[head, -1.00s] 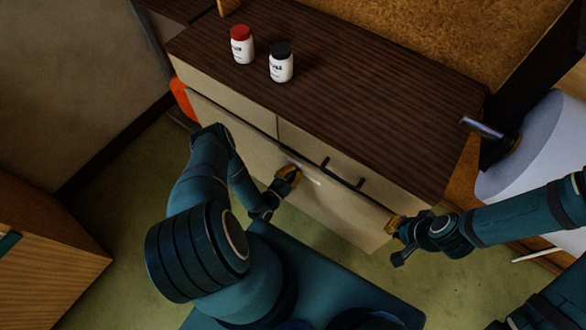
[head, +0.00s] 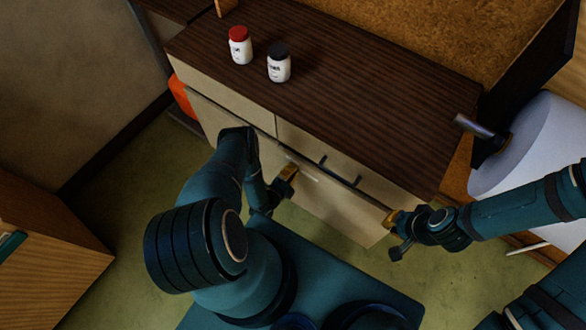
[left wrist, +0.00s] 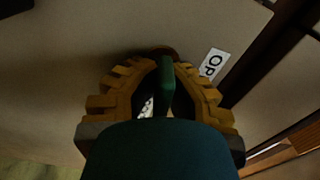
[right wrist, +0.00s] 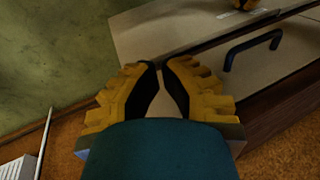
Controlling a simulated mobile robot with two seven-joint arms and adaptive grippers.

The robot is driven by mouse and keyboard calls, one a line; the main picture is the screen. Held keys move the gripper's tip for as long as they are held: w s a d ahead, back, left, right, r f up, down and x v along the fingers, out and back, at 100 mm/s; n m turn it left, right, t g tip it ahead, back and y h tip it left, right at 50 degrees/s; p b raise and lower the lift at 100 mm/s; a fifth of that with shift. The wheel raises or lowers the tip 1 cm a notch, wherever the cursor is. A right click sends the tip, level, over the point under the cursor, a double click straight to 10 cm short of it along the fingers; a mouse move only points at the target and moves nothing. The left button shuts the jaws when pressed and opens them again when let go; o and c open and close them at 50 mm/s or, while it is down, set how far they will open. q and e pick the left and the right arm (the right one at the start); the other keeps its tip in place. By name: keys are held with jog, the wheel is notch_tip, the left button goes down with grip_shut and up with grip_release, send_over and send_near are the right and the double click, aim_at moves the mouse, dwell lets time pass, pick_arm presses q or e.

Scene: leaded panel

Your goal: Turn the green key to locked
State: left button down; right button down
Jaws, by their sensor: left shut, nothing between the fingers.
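The green key (left wrist: 167,87) shows in the left wrist view as a narrow upright bar on the pale cabinet front. It stands in line with the fingertips of my left gripper (left wrist: 166,68), which is shut with nothing held; the fingers hide part of its surroundings. In the head view my left gripper (head: 287,174) is at the cabinet front. My right gripper (head: 390,217) is near the cabinet's right front corner; its fingertips nearly meet in the right wrist view (right wrist: 161,66), with nothing between them.
The dark wood cabinet top (head: 360,100) carries a red-capped bottle (head: 240,48) and a dark-capped bottle (head: 279,66). A dark cylinder (head: 474,126) is at the right end. The green floor (head: 130,190) is open at left.

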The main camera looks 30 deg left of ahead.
pick_arm(q)
jog(key=shift+a, duration=0.1)
dwell(0.3)
jog(key=c, duration=1.1)
grip_release()
jog(key=shift+o, duration=0.2)
jog(key=shift+r, duration=0.1)
notch_tip(320, 180, up, 9)
jog(key=shift+a, duration=0.15)
jog(key=shift+r, duration=0.4)
